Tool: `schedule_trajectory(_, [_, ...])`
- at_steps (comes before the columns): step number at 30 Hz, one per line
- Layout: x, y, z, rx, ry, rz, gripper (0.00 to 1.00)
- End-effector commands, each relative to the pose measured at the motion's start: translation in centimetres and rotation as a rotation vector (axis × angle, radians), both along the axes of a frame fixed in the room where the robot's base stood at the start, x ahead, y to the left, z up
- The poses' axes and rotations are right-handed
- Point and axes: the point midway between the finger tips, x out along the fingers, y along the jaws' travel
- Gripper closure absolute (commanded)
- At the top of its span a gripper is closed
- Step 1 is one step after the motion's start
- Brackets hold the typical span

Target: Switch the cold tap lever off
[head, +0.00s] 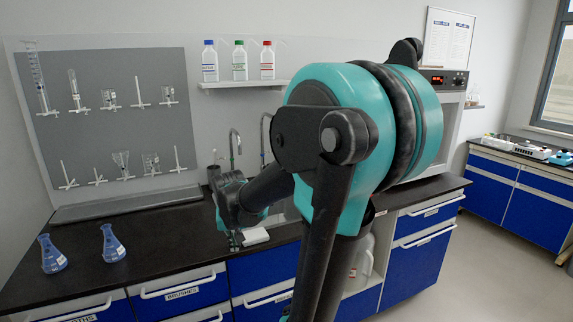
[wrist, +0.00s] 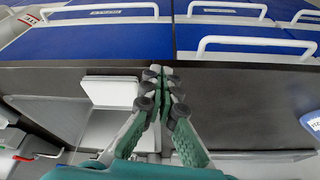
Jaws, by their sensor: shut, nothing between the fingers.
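Two grey gooseneck taps show behind my arm in the head view, a left one (head: 234,148) and a right one (head: 264,135). My arm hides much of the right tap, and I cannot make out the cold lever there. In the wrist view, a pale fitting with a red part (wrist: 22,158) sits at the lower left, beside the sink (wrist: 62,112); I cannot tell if it belongs to a tap. My gripper (wrist: 163,76) is shut and empty above the black worktop, right of the sink, apart from that fitting. It also shows in the head view (head: 234,240), pointing down.
A white block (wrist: 110,91) lies left of my fingertips, near the sink. Two blue flasks (head: 53,254) (head: 113,244) stand on the left worktop. A pegboard with glassware (head: 110,150) and a bottle shelf (head: 235,85) are behind. The worktop (head: 165,240) between flasks and gripper is clear.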

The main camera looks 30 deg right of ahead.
Motion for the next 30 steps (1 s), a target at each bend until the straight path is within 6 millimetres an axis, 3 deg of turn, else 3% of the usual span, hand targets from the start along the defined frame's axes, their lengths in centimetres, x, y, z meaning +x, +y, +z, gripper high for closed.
schedule_trajectory(1, [3.0, 0.2, 1.6, 0.001, 0.008, -0.045, 1.0])
schedule_trajectory(3, [6.8, 0.5, 3.6, 0.003, 0.017, -0.121, 1.0])
schedule_trajectory(9, [16.7, 1.7, 8.6, 0.0, 0.03, -0.338, 1.0])
schedule_trajectory(15, [23.9, 3.0, 11.9, -0.008, 0.025, -0.52, 1.0])
schedule_trajectory(21, [27.1, 3.8, 13.3, -0.013, 0.016, -0.615, 1.0])
schedule_trajectory(30, [27.6, 3.9, 13.6, -0.015, 0.015, -0.633, 1.0])
